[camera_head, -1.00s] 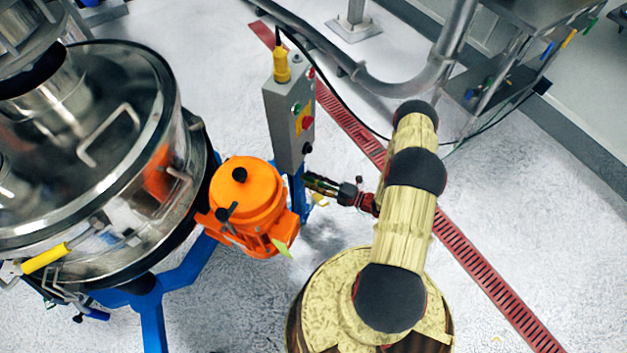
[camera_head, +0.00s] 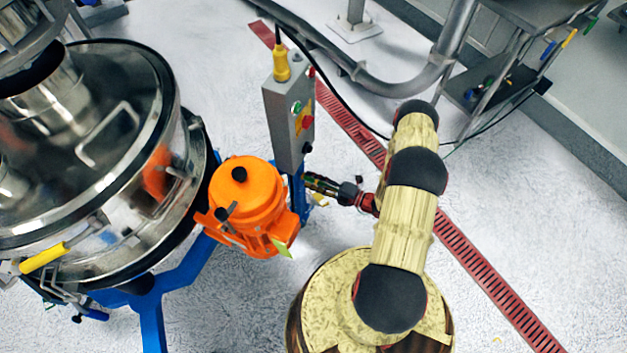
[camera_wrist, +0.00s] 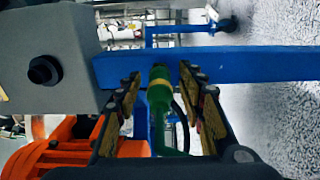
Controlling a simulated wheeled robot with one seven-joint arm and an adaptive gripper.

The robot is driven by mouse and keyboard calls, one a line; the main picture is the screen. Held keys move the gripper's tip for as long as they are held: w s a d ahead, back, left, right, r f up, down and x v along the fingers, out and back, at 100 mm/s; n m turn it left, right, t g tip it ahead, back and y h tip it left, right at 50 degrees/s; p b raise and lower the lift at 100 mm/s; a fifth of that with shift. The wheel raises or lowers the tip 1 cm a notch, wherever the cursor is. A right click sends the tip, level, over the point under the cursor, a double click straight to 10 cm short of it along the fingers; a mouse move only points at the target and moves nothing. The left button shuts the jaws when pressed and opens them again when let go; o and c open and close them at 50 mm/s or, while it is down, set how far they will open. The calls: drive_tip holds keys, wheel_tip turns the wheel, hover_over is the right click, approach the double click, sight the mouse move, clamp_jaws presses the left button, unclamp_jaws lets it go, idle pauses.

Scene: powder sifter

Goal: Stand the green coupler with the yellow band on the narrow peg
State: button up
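The green coupler with the yellow band (camera_wrist: 160,85) shows in the middle of the wrist view, between the two fingers of my gripper (camera_wrist: 160,80). A gap shows on each side of the coupler, so the fingers look open and apart from it. The coupler lies in front of a blue bar (camera_wrist: 255,63). Its lower end runs toward the palm, and I cannot tell what it rests on. In the head view my gripper (camera_head: 320,184) reaches left, just beside the blue post under the grey control box. The coupler is not clear there. I cannot make out the narrow peg.
The grey control box (camera_head: 288,125) with buttons stands close to my gripper. The orange motor (camera_head: 247,205) is left of it, beside the steel sifter (camera_head: 110,130). A black cable (camera_head: 335,85) hangs behind. Open floor (camera_head: 540,200) lies to the right.

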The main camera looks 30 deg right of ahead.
drive_tip(key=shift+c, duration=0.6)
clamp_jaws()
drive_tip(key=shift+s+d, duration=0.1)
drive_tip(key=shift+v, duration=2.9)
